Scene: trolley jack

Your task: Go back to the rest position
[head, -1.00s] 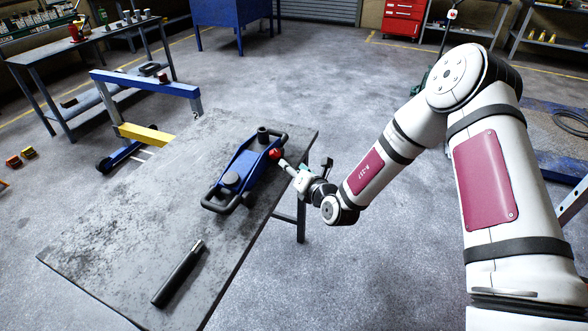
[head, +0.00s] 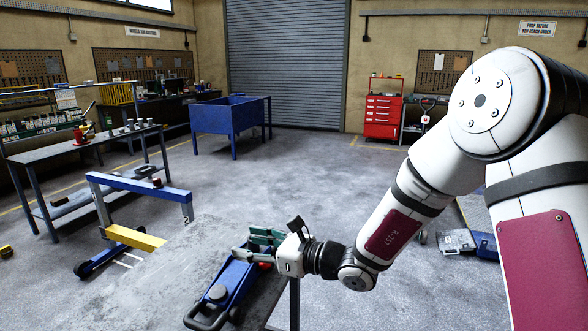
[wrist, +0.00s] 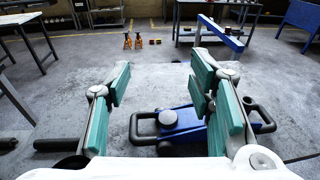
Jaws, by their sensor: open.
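In the wrist view the jack (wrist: 180,122) is partly hidden by the right finger. A small red part (head: 266,266) shows just under my gripper. A black bar (wrist: 55,145) lies at the left in the wrist view.
A blue and yellow frame (head: 137,238) stands left of the bench. A blue bin table (head: 230,113) and a red tool cabinet (head: 383,110) stand farther back. A grey table (head: 85,150) is at the left. The floor between is largely clear.

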